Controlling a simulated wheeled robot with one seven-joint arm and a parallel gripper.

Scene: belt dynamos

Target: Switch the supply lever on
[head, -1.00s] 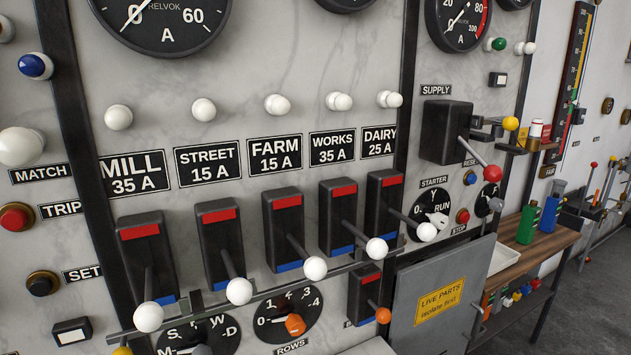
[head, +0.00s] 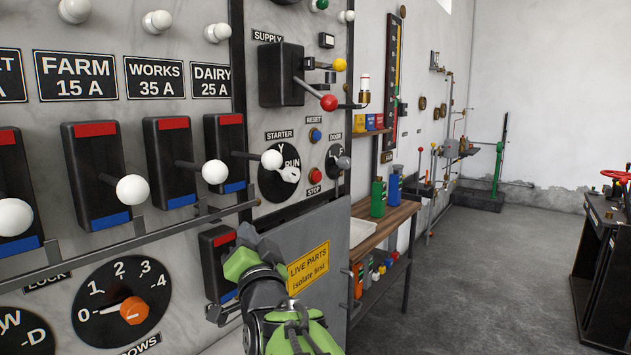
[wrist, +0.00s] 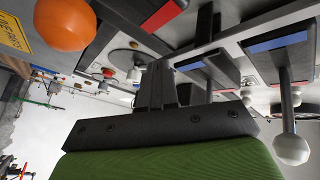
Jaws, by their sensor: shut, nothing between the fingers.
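The supply lever (head: 329,102) has a red ball knob on a metal rod. It comes out of a black box (head: 281,75) under the SUPPLY label and points out to the right and slightly down. My gripper (head: 245,253) is low in the head view, in front of the grey LIVE PARTS door and well below the supply lever. Its fingers are shut and empty. In the wrist view my gripper (wrist: 157,82) points at the panel, apart from the knobs around it. I cannot make out the supply lever for sure in the wrist view.
A yellow-knobbed lever (head: 339,65) sits close above the supply lever. White-knobbed breaker levers (head: 214,172) stick out at left. An orange knob (wrist: 65,22) is near my gripper in the wrist view. A wooden bench (head: 375,235) stands beyond the grey door (head: 325,225). Open floor lies at right.

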